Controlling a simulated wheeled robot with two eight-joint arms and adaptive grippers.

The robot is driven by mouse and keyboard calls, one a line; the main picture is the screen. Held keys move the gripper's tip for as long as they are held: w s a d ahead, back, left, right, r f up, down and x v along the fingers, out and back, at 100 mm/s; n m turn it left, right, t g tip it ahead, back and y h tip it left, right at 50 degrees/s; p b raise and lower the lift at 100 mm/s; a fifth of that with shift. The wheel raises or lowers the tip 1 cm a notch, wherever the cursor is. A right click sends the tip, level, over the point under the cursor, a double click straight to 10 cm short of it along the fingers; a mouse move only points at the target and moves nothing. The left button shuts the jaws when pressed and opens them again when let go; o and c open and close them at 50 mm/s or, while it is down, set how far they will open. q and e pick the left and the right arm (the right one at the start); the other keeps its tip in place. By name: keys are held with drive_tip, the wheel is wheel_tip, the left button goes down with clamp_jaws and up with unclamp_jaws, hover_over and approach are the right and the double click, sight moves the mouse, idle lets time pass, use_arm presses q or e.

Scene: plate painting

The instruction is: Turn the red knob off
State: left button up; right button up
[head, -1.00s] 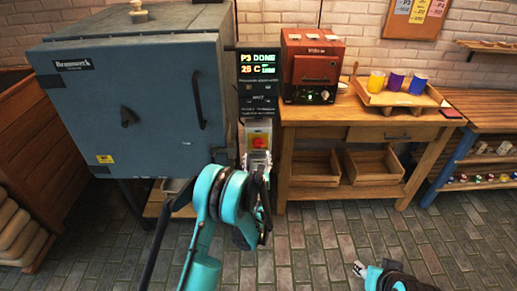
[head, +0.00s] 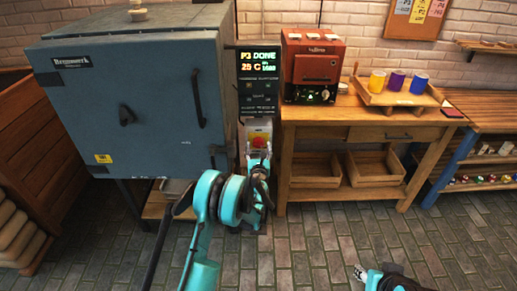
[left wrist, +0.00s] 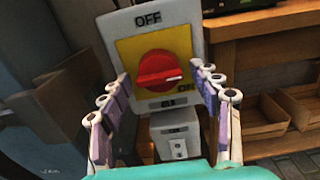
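The red knob (left wrist: 158,70) sits on a yellow plate (left wrist: 180,42) on a grey switch box, with OFF marked above and ON at the lower right. The knob's white mark points right, towards ON. In the head view the knob (head: 259,142) shows small below the kiln's display. My left gripper (left wrist: 160,100) is open, its fingers on either side of the knob and a little short of it, with no visible contact. My right gripper (head: 359,272) is low at the bottom right of the head view, far from the knob; its finger state is unclear.
A blue-grey kiln (head: 150,120) stands left of the switch, its display (head: 260,62) lit. A wooden table (head: 350,115) to the right bears a red oven (head: 311,68) and a tray (head: 403,98) with three cups. The brick floor in front is clear.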

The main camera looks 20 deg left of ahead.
use_arm(q)
drive_tip(key=c, duration=1.1)
drive_tip(key=shift+n, duration=0.3)
drive_tip(key=n, duration=0.9)
drive_tip(key=shift+d, duration=0.1)
drive_tip(key=n, duration=0.4)
drive_tip(key=shift+r, duration=0.1)
drive_tip(key=shift+n, duration=2.1)
